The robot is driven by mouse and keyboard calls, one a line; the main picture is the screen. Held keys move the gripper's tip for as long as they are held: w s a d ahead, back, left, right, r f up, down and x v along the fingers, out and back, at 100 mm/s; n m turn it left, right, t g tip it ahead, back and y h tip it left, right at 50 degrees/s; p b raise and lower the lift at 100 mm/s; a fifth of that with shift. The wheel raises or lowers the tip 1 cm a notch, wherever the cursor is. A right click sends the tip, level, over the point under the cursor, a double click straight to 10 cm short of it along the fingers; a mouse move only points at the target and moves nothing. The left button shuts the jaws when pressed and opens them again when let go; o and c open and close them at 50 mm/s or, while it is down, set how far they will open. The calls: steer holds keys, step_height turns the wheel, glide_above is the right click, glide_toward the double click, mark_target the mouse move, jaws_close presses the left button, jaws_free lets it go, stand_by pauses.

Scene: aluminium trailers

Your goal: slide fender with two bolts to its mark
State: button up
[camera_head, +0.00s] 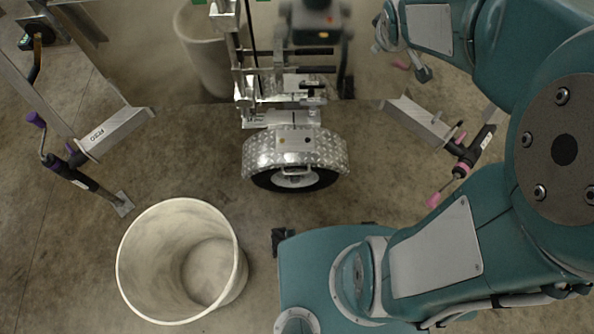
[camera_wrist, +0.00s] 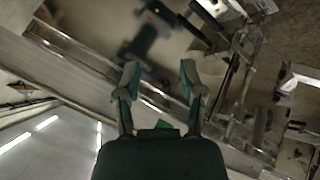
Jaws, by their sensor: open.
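The fender (camera_head: 322,147) is a silver diamond-plate cover curved over the top of a black tyre (camera_head: 292,182) in the middle of the head view. Two small bolt-like spots show on its top, one brownish and one dark. I cannot make out a mark for it. My gripper (camera_head: 402,58) is at the upper right of the head view, apart from the fender. In the wrist view my gripper (camera_wrist: 157,78) has its two fingers spread with nothing between them. I cannot pick out the fender in the wrist view.
A trailer frame (camera_head: 272,98) stands behind the fender. Trailer jacks with a purple handle (camera_head: 37,119) and a pink handle (camera_head: 434,201) stand left and right. A pale bin (camera_head: 130,257) is at lower left, another bin (camera_head: 207,60) at the back. Floor beside the wheel is clear.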

steer(key=s+a+r+m+g, duration=0.1)
steer(key=s+a+r+m, duration=0.15)
steer(key=s, duration=0.25)
steer(key=s+a+r+m, duration=0.1)
steer(key=s+r, duration=0.2)
steer(key=s, duration=0.3)
steer(key=w+d+f+n+t, duration=0.1)
steer(key=w+d+f+n, duration=0.15)
steer(key=w+f, duration=0.5)
steer(key=w+d+f+n+t, duration=0.15)
steer(key=w+f+n, duration=0.25)
steer(key=w, duration=0.6)
steer(key=w+d+f+n+y, duration=0.15)
steer(key=w+f+n, duration=0.35)
steer(key=f, duration=0.6)
steer(key=n+t+y, duration=0.3)
steer(key=n+y, duration=0.7)
steer(key=y, duration=0.2)
glide_toward(297, 173)
steer(key=x, duration=1)
steer(key=shift+f, duration=0.4)
steer(key=shift+g+h, duration=0.25)
steer(key=shift+c, duration=0.3)
